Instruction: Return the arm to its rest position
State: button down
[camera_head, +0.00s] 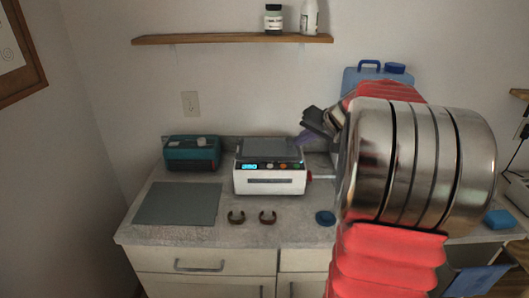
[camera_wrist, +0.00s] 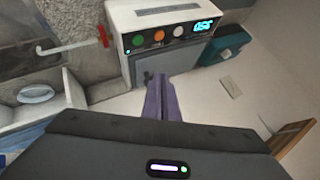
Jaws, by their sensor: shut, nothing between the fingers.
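My arm, with red bellows and broad metal rings, stands across the right half of the head view. My gripper (camera_head: 306,138) extends from its upper left side, above and behind the right part of the white device. Its purple fingers are together and empty; they also show in the wrist view (camera_wrist: 160,82), pointing towards the white device. The white device (camera_head: 270,182) has a lit blue display, coloured buttons and a dark top; its front also shows in the wrist view (camera_wrist: 170,30). From these views I cannot tell the exact gap between fingers and device.
A shelf (camera_head: 232,39) with bottles hangs above. A blue jug (camera_head: 362,74) stands behind my arm.

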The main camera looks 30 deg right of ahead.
dwell(0.3)
jog(key=s+a+f+g, duration=0.3)
jog(key=s+a+f, duration=0.3)
jog(key=s+a, duration=0.1)
jog(key=s+a+n, duration=0.4)
jog(key=s+a, duration=0.4)
jog(key=a, duration=0.7)
jog(key=s+a+r+n, duration=0.1)
jog(key=s+a+n, duration=0.3)
jog(key=s+a, duration=0.4)
jog(key=a, duration=0.7)
jog(key=shift+s+a+r+n+g, duration=0.15)
jog(key=shift+a+r+n+g, duration=0.15)
jog(key=shift+n, duration=0.1)
